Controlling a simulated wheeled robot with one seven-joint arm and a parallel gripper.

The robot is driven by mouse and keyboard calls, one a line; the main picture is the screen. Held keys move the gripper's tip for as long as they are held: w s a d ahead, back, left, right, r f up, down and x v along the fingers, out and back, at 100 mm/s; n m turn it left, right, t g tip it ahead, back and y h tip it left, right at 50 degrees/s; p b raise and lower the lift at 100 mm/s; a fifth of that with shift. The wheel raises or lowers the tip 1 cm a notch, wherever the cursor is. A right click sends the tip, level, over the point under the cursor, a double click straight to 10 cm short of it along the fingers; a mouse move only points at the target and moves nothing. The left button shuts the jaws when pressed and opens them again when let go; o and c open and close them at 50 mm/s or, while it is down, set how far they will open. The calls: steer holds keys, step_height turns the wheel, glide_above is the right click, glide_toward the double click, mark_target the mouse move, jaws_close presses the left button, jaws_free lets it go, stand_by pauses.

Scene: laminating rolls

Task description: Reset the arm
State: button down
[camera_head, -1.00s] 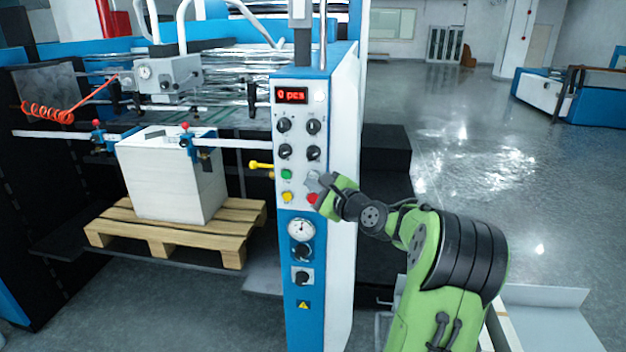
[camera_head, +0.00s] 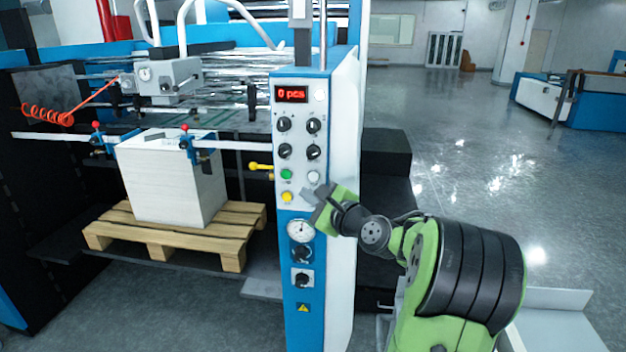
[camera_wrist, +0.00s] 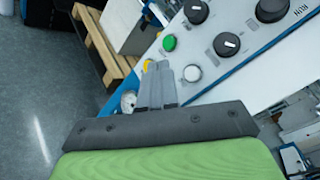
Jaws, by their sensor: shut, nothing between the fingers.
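My gripper (camera_head: 308,194) is in front of the lower part of the machine's control panel (camera_head: 299,168), at the end of my green and black arm. In the wrist view my gripper's grey fingers (camera_wrist: 157,82) are shut together with nothing between them. The panel's green button (camera_head: 286,174), white button (camera_head: 314,177) and yellow button (camera_head: 287,197) are visible. The red button seen earlier is hidden behind my gripper. Whether the fingers touch the panel cannot be told. The display (camera_head: 291,94) reads "0 pcs".
A paper stack (camera_head: 172,182) stands on a wooden pallet (camera_head: 160,241) left of the panel. A pressure gauge (camera_head: 300,230) and a black knob (camera_head: 302,278) sit below the buttons. A yellow-tipped lever (camera_head: 260,167) projects left of the panel. Open floor (camera_head: 470,160) lies to the right.

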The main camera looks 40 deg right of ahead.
stand_by(0.6)
steer(key=s+a+f+n+g+y, duration=0.1)
steer(key=s+a+f+n+g, duration=0.2)
steer(key=a+n, duration=0.7)
steer(key=a+f+n+g+y, duration=0.2)
steer(key=a+n+g, duration=0.3)
steer(key=a, duration=0.8)
steer(key=s+a+f+n+g, duration=0.1)
steer(key=s+a+f+n, duration=0.1)
steer(key=s+n, duration=0.4)
steer(key=s+a+f+n+g+h, duration=0.1)
steer(key=s+a+n, duration=0.3)
steer(key=s, duration=1.1)
steer(key=f+n+g, duration=0.1)
steer(key=n, duration=0.1)
steer(key=shift+n, duration=0.3)
